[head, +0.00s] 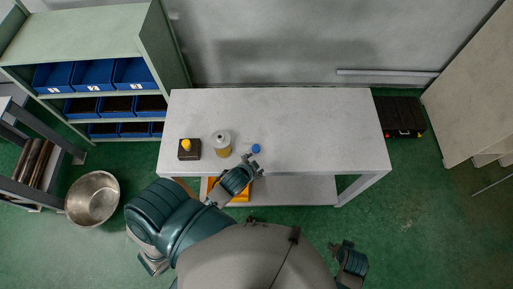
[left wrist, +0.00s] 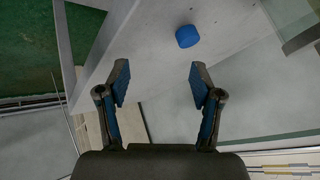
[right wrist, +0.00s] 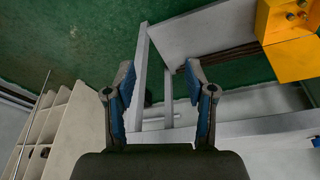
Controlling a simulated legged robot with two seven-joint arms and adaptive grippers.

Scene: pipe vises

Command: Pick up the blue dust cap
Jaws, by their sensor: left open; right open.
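The blue dust cap (head: 256,148) is a small blue round piece on the white tabletop, near the front edge, left of the table's middle. In the left wrist view the cap (left wrist: 187,36) lies beyond the fingertips, a little nearer the right finger, with nothing touching it. My left gripper (head: 249,161) is open and empty beside the cap in the head view, and its open fingers (left wrist: 159,82) show in the left wrist view. My right gripper (right wrist: 160,85) is open and empty, below and in front of the table, and shows at the lower right of the head view (head: 345,246).
A grey-lidded yellowish jar (head: 222,144) and a dark block with a yellow knob (head: 188,149) stand left of the cap. Yellow items (head: 240,196) sit on the lower shelf (head: 300,190). The right half of the tabletop (head: 325,130) is clear. A metal bowl (head: 92,198) is on the floor.

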